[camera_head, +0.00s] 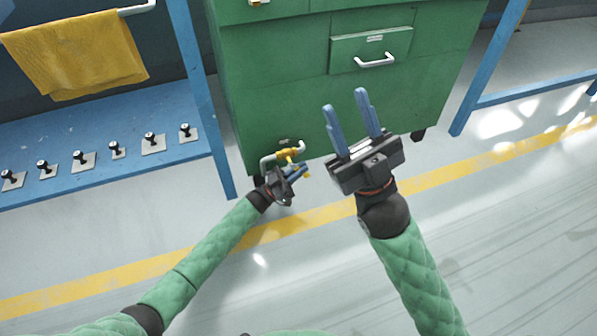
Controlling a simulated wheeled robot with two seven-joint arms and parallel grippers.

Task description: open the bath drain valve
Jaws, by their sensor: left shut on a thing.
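The drain valve (290,155) is a small yellow fitting on a white pipe, low on the front of the green cabinet (285,90). My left gripper (299,171) is at the valve, just below the pipe, and is shut on a yellow part of it, probably its handle. The fingers hide much of that part, so I cannot tell the handle's angle. My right gripper (348,108) is open and empty, with its two blue fingers apart, in front of the cabinet and to the right of the valve.
A blue shelf (100,130) at left carries several black knobs on pale plates. A yellow towel (75,52) hangs above it on a white rail. A drawer with a white handle (374,60) is on the cabinet. The floor has a yellow line (330,213) and is clear.

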